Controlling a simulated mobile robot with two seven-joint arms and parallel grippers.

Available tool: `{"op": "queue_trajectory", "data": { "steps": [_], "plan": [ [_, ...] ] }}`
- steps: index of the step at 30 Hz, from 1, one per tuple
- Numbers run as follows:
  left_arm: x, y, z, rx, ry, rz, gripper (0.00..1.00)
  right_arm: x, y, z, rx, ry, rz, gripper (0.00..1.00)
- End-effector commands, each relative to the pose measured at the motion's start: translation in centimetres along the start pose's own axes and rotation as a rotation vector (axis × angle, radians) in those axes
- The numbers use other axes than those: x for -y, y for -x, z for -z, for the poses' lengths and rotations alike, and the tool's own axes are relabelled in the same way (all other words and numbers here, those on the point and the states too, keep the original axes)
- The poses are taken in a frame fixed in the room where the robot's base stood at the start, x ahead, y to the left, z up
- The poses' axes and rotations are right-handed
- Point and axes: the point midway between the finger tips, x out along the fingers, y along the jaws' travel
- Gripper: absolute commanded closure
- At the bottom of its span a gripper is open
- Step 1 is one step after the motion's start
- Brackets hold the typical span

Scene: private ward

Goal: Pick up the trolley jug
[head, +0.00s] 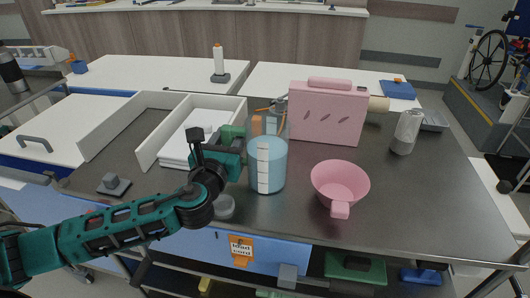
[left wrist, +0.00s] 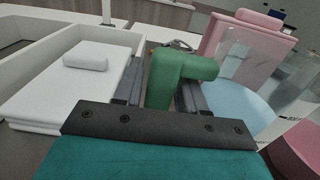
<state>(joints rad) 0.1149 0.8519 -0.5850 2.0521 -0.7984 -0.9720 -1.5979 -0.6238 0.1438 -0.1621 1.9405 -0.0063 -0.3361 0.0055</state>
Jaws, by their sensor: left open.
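The jug (head: 268,168) is a light blue, see-through vessel with a white measuring strip, upright on the dark trolley top (head: 300,222). It also shows at the right of the left wrist view (left wrist: 242,110). A green, bent handle-like part (left wrist: 175,72) sits at the jug's left side and appears to belong to it. My left gripper (head: 238,148) is at the jug's left, open, with a finger on each side of the green part. I cannot tell whether the fingers touch it. My right gripper is not in view.
A pink bowl with a handle (head: 340,182) stands right of the jug, a pink case (head: 328,112) behind it. White-walled compartments (head: 150,150) with folded white cloths (head: 186,150) lie left. The trolley's right front is clear.

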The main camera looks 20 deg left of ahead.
Motion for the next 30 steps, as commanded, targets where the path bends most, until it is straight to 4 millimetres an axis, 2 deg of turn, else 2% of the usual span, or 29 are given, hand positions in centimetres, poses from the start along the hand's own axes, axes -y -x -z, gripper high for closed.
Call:
{"op": "queue_trajectory", "data": {
  "steps": [8, 20, 30],
  "plan": [
    [0.04, -0.31, 0.03, -0.001, 0.0, 0.001, 0.61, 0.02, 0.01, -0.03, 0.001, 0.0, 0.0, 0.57],
    [0.02, -0.28, 0.03, -0.001, 0.0, 0.001, 0.99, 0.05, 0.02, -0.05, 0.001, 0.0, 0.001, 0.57],
    [0.02, -0.27, 0.02, -0.001, 0.0, 0.001, 1.0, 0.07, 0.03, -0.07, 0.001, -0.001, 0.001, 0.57]
  ]
}}
